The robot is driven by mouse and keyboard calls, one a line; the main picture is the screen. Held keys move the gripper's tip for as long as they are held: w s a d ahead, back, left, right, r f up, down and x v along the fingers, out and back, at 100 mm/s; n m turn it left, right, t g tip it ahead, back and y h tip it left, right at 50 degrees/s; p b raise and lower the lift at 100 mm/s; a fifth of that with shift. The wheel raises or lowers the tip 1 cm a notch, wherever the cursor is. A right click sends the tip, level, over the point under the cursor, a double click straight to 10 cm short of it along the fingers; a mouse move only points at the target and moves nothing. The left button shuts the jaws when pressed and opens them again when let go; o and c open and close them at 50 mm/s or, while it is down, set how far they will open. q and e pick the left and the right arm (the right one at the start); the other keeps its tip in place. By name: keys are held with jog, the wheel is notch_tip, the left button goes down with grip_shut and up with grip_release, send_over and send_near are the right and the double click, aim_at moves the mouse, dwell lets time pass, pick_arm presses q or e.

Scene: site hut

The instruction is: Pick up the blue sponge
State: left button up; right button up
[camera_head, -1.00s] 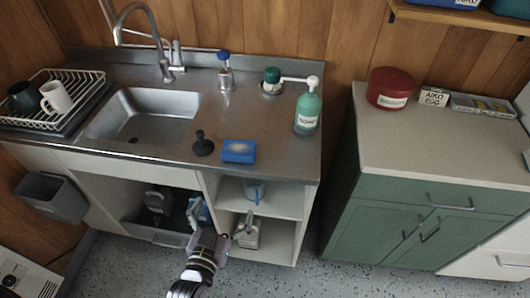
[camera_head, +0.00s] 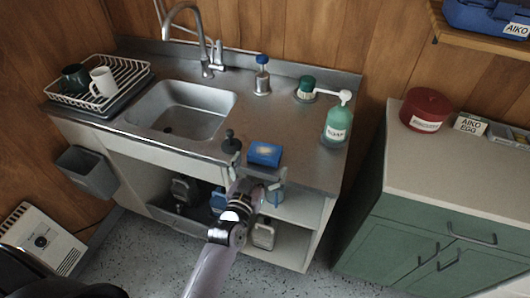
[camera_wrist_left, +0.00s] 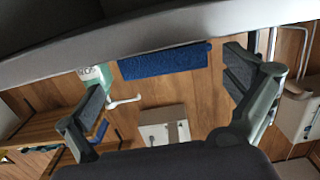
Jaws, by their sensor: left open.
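The blue sponge (camera_head: 265,153) has a pale patch on top. In the left wrist view the sponge (camera_wrist_left: 163,61) shows as a blue strip between my two spread fingers, partly cut off above by a grey surface. My left gripper (camera_head: 256,176) is open and empty in front of the counter edge, just short of the sponge, one finger toward each side. My right gripper is not in view.
The sink (camera_head: 185,108) and dish rack (camera_head: 98,83) are to the left. Open shelves lie below the counter; a green cabinet (camera_head: 420,220) stands at right.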

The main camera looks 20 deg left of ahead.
aim_at(268, 144)
pick_arm(q)
jog(key=shift+w+a+r, duration=0.1)
jog(key=shift+w, duration=0.35)
jog(key=w, duration=0.2)
jog(key=w+p, duration=0.1)
jog(key=w, duration=0.1)
jog(key=shift+w+a+f, duration=0.15)
jog(key=shift+f, duration=0.05)
jog(key=shift+c, duration=0.7)
jog(key=c, duration=0.9)
jog(key=shift+o, duration=0.2)
jog(key=shift+r, duration=0.15)
